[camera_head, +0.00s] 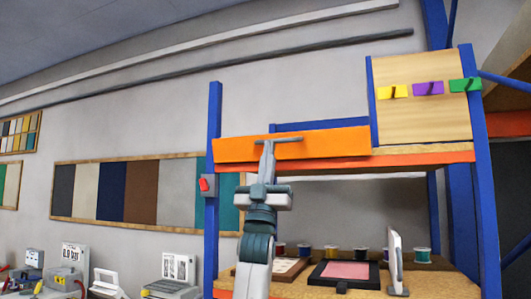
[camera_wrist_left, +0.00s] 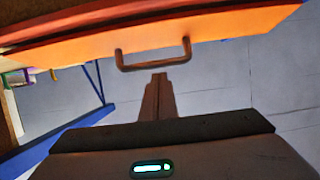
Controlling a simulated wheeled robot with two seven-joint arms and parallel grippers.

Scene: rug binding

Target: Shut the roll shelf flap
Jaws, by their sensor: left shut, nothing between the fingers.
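The roll shelf flap (camera_head: 335,142) is a long orange panel across the left part of the blue-framed rack's upper shelf. Its grey bar handle (camera_head: 290,139) is near the flap's middle. I cannot tell exactly how far the flap is tilted. In the left wrist view, the flap (camera_wrist_left: 220,38) spans the top and its U-shaped handle (camera_wrist_left: 153,67) hangs toward my fingers. My left gripper (camera_head: 268,150) reaches up from below, in front of the flap by the handle. Its fingers (camera_wrist_left: 158,80) are shut and empty, just below the handle in the picture; contact is unclear. My right gripper is out of view.
A wooden board (camera_head: 420,100) with yellow, purple and green tags stands right of the flap. Blue posts (camera_head: 212,150) frame the rack; a red switch (camera_head: 204,185) is on the left one. The lower shelf holds a dark tray (camera_head: 345,273), several spools and a white upright device (camera_head: 395,262).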

